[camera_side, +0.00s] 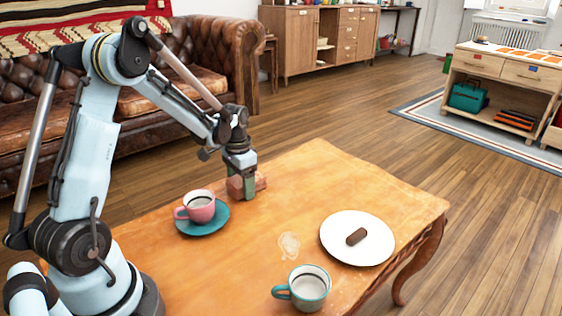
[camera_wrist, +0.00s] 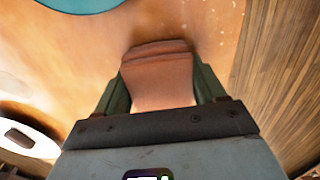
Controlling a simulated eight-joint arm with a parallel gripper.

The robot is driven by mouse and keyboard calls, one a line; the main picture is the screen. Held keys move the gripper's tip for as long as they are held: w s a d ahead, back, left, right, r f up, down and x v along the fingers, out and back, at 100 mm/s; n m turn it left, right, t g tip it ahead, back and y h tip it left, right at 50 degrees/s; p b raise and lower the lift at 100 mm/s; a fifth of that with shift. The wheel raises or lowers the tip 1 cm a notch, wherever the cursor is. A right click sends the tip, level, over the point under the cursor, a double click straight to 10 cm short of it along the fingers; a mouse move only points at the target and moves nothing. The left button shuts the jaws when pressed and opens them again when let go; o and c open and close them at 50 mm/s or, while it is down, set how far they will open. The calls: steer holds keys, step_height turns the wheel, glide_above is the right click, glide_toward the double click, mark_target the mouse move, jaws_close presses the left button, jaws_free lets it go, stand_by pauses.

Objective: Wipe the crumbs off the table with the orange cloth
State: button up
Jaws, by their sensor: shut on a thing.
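A folded, dull orange-brown cloth (camera_side: 234,186) is at the far left edge area of the wooden table (camera_side: 310,180). My gripper (camera_side: 248,188) is shut on the cloth, pointing down at the table. In the wrist view the cloth (camera_wrist: 160,70) sits between the two green fingers of my gripper (camera_wrist: 162,88). The cloth looks to be at the tabletop, but I cannot tell whether it touches. A pale, ring-like mark (camera_side: 289,245) lies on the middle of the table. Small pale specks (camera_wrist: 226,30) show near the table edge in the wrist view; I cannot tell if they are crumbs.
A pink cup (camera_side: 200,207) stands on a teal saucer (camera_side: 212,226) close to my gripper. A white plate (camera_side: 345,256) holds a brown bar (camera_side: 356,237). A teal cup (camera_side: 309,288) stands at the front. The table's far right part is clear.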

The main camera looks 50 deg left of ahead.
mark_target(255, 204)
steer(key=shift+d, duration=3.15)
step_height(255, 204, up, 8)
